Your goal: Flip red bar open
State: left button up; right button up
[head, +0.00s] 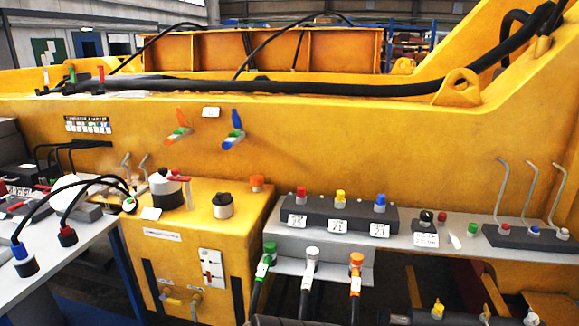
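Several red parts are in the head view, and I cannot tell for sure which one is the red bar. A small red handle (209,276) shows on a white plate on the front of that box. Neither of my grippers can be made out.
A grey shelf (400,245) on the right carries red, yellow and blue knobs and thin upright rods. Cables with green, white and orange caps hang below it. A grey table (70,255) at left holds cables with blue and red ends.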

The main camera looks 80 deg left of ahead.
aim_at(175, 172)
jog(key=k+j+u, duration=0.1)
jog(key=u, duration=3.35)
jog(key=i+j, duration=0.9)
jog(key=i+j+z, duration=0.2)
jog(key=z, duration=1.25)
